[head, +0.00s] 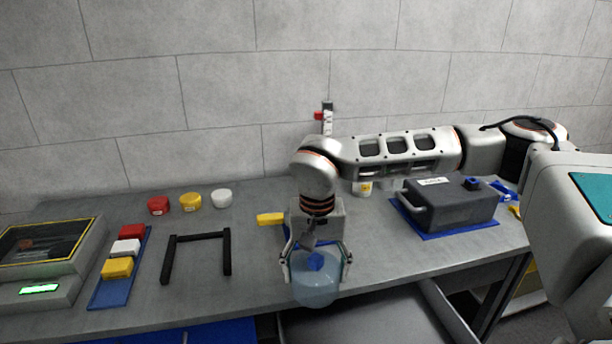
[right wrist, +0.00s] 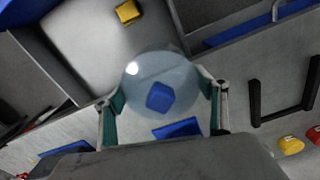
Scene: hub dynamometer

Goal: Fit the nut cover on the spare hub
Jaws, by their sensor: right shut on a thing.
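I take this to be the nut cover. It is held near the table's front edge, and the fingers grip it from two sides. I cannot make out the spare hub for certain. My left gripper is out of view.
An open drawer (head: 350,326) lies below the table front. A grey block (head: 332,212) with a yellow handle (head: 270,219) stands behind the gripper. A dark case (head: 452,206) sits at right. A black frame (head: 197,238) and a blue tray (head: 108,292) are at left.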

